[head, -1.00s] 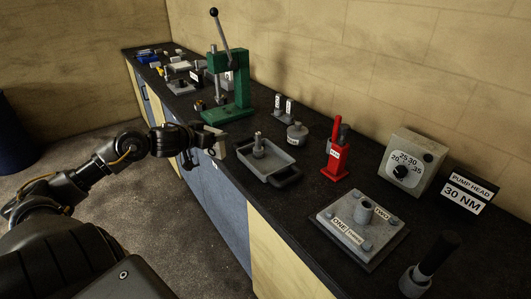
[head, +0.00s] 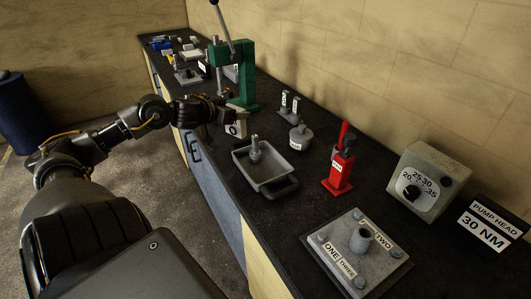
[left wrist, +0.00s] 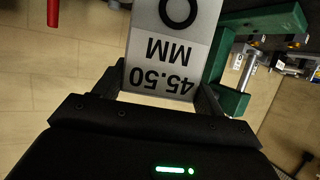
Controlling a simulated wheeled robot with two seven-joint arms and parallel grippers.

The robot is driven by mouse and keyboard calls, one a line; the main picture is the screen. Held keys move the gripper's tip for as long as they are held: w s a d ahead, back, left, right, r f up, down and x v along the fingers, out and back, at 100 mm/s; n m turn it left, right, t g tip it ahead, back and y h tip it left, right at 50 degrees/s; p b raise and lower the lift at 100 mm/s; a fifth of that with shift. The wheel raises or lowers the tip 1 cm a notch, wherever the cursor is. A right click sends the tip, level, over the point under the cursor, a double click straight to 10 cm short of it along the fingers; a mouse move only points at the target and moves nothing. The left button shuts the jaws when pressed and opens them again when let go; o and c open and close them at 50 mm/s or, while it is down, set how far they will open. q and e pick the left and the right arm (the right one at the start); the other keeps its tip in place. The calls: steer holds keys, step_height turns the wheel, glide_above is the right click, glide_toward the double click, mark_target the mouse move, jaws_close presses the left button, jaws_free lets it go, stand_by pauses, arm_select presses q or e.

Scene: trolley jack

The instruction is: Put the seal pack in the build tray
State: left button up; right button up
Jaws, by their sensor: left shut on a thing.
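The seal pack (head: 237,127), a pale box labelled 45.50 MM, is held in my left gripper (head: 229,117). In the left wrist view the pack (left wrist: 170,50) sits between the two fingers of the shut gripper (left wrist: 158,92), its label upside down. The grey build tray (head: 240,160) lies on the dark bench, just below and right of the pack in the head view. A grey upright part (head: 255,150) stands in the tray. The pack appears raised, near the tray's far end. My right gripper is not in view.
The green press (head: 235,75) stands close behind my left gripper. Right of the tray are a round grey pot (head: 300,137), a red jack unit (head: 341,168) and a labelled metal plate (head: 357,252). More small parts lie at the bench's far end.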

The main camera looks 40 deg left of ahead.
arm_select(q)
steer(key=shift+w+d+f, duration=0.45)
steer(key=shift+d+f, duration=1.65)
steer(key=shift+d, duration=0.05)
steer(key=shift+w+d+f, duration=0.5)
steer(key=shift+d+f, duration=1.6)
steer(key=shift+w+d+f, duration=0.45)
steer(key=shift+d+f, duration=1.65)
steer(key=shift+d, duration=0.05)
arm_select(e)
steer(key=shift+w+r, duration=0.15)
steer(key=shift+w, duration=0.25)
arm_select(q)
steer(key=shift+f, duration=0.1)
steer(key=o, duration=1)
steer(key=shift+c, duration=0.2)
steer(key=v, duration=1.2)
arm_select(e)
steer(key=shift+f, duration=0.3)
